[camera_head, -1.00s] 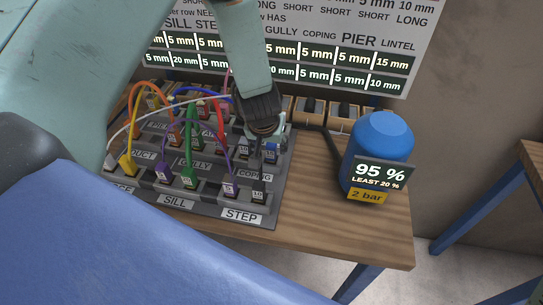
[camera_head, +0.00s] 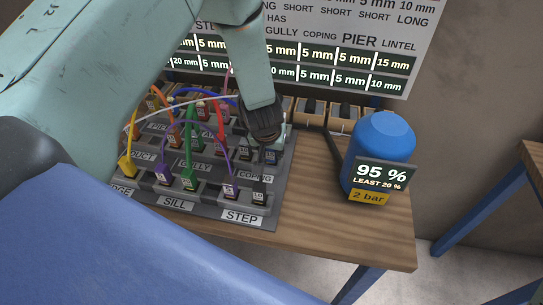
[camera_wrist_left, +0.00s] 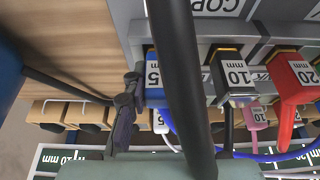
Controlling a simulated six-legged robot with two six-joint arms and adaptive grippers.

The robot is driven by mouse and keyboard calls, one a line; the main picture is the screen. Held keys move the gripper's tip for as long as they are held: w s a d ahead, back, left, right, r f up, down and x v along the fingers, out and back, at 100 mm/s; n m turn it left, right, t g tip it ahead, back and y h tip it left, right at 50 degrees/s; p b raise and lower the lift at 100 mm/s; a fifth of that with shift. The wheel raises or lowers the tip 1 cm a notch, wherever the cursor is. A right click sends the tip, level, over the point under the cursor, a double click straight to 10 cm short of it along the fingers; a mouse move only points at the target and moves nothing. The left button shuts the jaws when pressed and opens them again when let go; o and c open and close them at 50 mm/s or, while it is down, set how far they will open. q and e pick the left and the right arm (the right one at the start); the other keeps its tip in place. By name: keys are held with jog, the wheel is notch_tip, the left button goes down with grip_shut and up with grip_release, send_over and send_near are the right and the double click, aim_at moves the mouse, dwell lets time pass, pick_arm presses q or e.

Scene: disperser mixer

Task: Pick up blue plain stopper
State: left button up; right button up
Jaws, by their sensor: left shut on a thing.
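The blue stopper (camera_wrist_left: 154,97) with a white 5 label sits at the panel's edge in the left wrist view, upright in its socket row as far as I can see. My left gripper (camera_wrist_left: 150,84) has one dark finger against its left side and the other, large in front, along its right side. It is shut on the stopper. The fingertips are mostly hidden there. My right gripper is not in view.
A black 10 stopper (camera_wrist_left: 233,76) and a red 20 plug (camera_wrist_left: 294,80) stand close beside it. Coloured cables loop over the panel on the left. A blue tank (camera_head: 378,140) stands right of it.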

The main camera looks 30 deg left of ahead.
pick_arm(q)
jog(key=shift+s, duration=0.1)
jog(key=shift+c, duration=1.4)
grip_shut()
jog(key=shift+w, duration=0.2)
